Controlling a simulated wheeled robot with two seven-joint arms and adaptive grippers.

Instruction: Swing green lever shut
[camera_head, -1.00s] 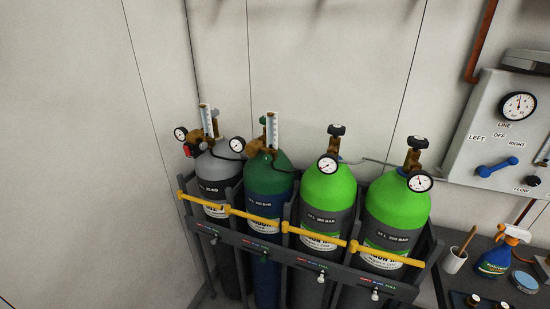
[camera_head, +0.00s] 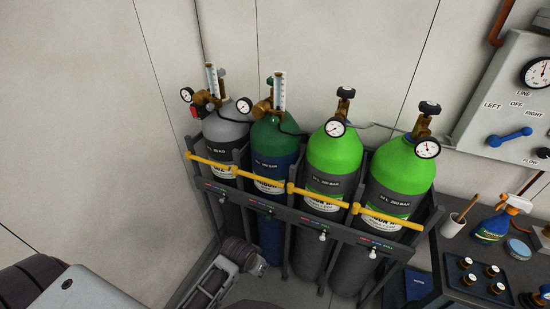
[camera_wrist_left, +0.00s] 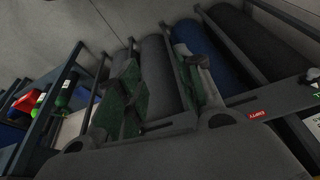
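I cannot make out a clear green lever in either view. A small dark green part (camera_head: 269,83) shows beside the flow tube on the dark green cylinder (camera_head: 274,143), but I cannot tell if it is the lever. My left gripper (camera_head: 247,262) is low in front of the rack, below its tag rail, apart from the regulators. In the left wrist view its two fingers (camera_wrist_left: 163,85) stand apart with dark cylinders behind and nothing between them, so it looks open. My right gripper is not in view.
The grey rack (camera_head: 325,227) holds a grey cylinder (camera_head: 224,131) and two bright green ones behind a yellow bar (camera_head: 272,186). A wall panel (camera_head: 480,130) with a blue lever (camera_head: 509,138) hangs at right. A bench with a spray bottle (camera_head: 494,226) stands below it.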

